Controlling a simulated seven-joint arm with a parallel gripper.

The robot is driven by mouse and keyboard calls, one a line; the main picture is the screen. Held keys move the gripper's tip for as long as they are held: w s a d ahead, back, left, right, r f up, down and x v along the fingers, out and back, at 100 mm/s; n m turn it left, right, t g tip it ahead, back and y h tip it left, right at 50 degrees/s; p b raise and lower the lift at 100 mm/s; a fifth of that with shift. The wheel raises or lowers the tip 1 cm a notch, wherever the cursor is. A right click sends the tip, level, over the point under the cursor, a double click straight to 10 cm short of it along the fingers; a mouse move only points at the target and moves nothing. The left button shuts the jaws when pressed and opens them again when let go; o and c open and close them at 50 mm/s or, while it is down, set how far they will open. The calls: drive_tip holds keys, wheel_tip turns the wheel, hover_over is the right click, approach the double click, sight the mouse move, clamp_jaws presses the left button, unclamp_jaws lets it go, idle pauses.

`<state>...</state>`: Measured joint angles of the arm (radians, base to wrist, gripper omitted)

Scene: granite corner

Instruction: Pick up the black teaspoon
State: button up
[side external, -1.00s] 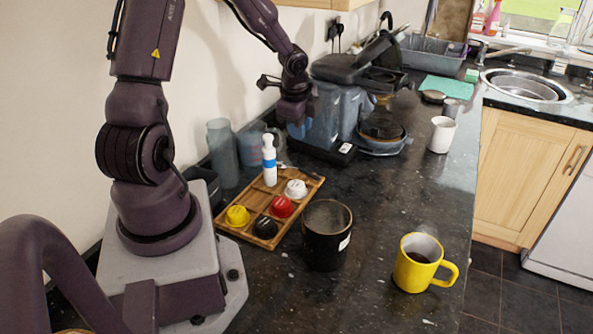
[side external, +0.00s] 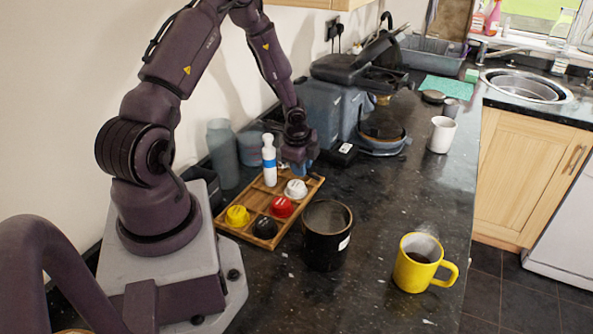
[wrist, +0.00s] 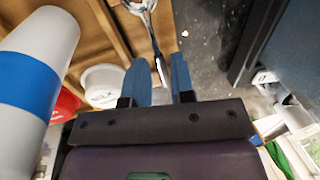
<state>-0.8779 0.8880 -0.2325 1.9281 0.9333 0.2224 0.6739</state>
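The teaspoon shows in the wrist view, with a thin dark handle (wrist: 155,47) and a shiny metal end at the top edge, over the wooden tray's edge. My gripper (wrist: 160,72) points down with its two blue fingers apart, one on each side of the handle. I cannot tell whether either finger touches it. In the side view my gripper (side external: 298,169) is low at the far end of the wooden tray (side external: 254,197), beside the white pod (side external: 296,189). There the gripper hides the spoon.
A white and blue bottle (side external: 269,160) stands close to the gripper. The tray also holds yellow, red and black pods. A black canister (side external: 326,236) and yellow mug (side external: 419,262) stand nearer the camera. The coffee machine (side external: 350,100) is behind. Open counter lies to the right.

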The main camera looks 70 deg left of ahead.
drive_tip(key=shift+w+a+f, duration=0.1)
drive_tip(key=shift+f, duration=0.5)
clamp_jaws()
